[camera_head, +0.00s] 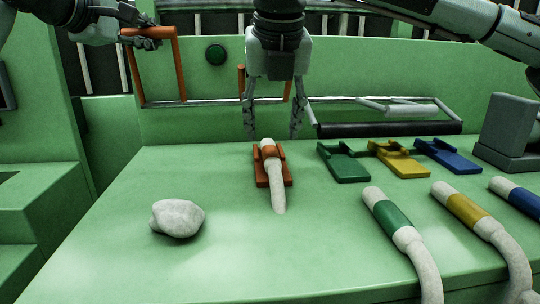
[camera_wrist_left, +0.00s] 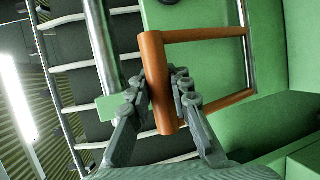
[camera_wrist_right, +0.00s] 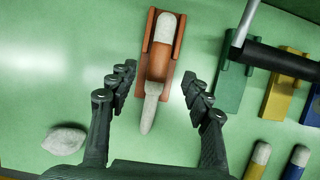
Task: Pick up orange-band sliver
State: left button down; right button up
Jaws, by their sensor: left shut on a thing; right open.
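The orange-band sliver (camera_head: 272,178) is a white, tapering roll with an orange band. It lies in an orange holder (camera_head: 261,178) on the green table, and it also shows in the right wrist view (camera_wrist_right: 151,105). My right gripper (camera_head: 272,136) is open and empty above and behind the sliver; in its wrist view the fingers (camera_wrist_right: 157,98) stand on either side of it, apart from it. My left gripper (camera_head: 146,40) is shut on an orange handle frame (camera_head: 180,68) at the back left, which also shows in the left wrist view (camera_wrist_left: 158,95).
Green (camera_head: 345,164), yellow (camera_head: 400,160) and blue (camera_head: 448,156) holders stand empty to the right. Green-band (camera_head: 392,219), yellow-band (camera_head: 470,212) and blue-band (camera_head: 522,198) slivers lie at the front right. A whitish lump (camera_head: 177,218) sits at the left. A dark roller (camera_head: 390,129) lies behind.

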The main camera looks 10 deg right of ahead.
aim_at(271, 150)
jog(key=shift+x, duration=2.7)
jog(key=shift+w+r, duration=0.1)
jog(key=shift+w, duration=0.05)
jog(key=c, duration=1.1)
